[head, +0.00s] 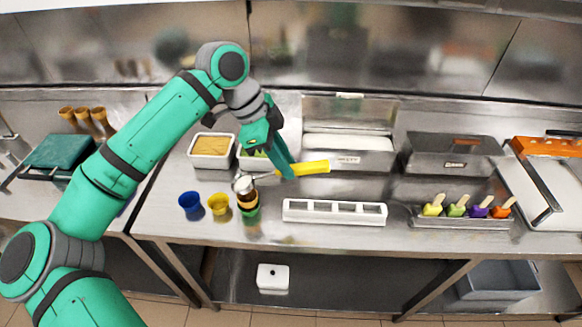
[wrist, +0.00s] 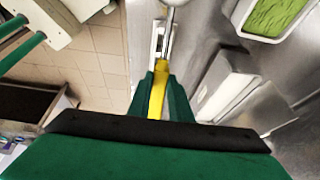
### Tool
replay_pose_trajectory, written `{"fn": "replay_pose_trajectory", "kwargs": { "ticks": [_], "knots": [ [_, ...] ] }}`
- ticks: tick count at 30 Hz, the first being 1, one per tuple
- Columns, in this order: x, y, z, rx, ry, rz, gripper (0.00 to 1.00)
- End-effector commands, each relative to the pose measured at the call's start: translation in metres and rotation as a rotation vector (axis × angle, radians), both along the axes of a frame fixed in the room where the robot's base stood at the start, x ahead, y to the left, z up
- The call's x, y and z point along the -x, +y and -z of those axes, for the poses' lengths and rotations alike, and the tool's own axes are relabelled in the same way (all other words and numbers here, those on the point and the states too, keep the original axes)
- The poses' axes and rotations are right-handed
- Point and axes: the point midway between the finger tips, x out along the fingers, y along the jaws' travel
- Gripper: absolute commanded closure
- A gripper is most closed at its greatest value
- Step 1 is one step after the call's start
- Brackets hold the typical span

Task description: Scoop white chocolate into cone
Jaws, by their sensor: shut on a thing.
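My gripper (head: 284,170) is shut on the yellow handle (head: 312,167) of a scoop. In the wrist view the handle (wrist: 158,92) lies between the fingers of my gripper (wrist: 161,80), and a metal shaft (wrist: 171,30) runs up from it. The scoop's metal head (head: 242,185) is at the left, right at the top of a brown cone (head: 247,199). I cannot tell whether they touch. The cone appears to stand upright in a green cup (head: 250,211). The open bin (head: 348,157) behind my gripper holds something white (head: 348,141); whether it is white chocolate is unclear.
A blue cup (head: 190,202) and a yellow cup (head: 219,204) stand left of the cone. A tan-filled tub (head: 212,161) is behind them. A white slotted holder (head: 334,218) lies at the front. Several coloured-handled scoops (head: 469,207) are at the right.

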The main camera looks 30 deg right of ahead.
Motion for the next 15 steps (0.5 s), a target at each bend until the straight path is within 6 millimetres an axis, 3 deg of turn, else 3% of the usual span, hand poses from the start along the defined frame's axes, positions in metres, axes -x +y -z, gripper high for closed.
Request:
{"fn": "replay_pose_trajectory", "kwargs": {
  "ticks": [15],
  "knots": [
    [-0.02,0.03,-0.028,0.273,0.186,-0.006,1.0]
  ]
}}
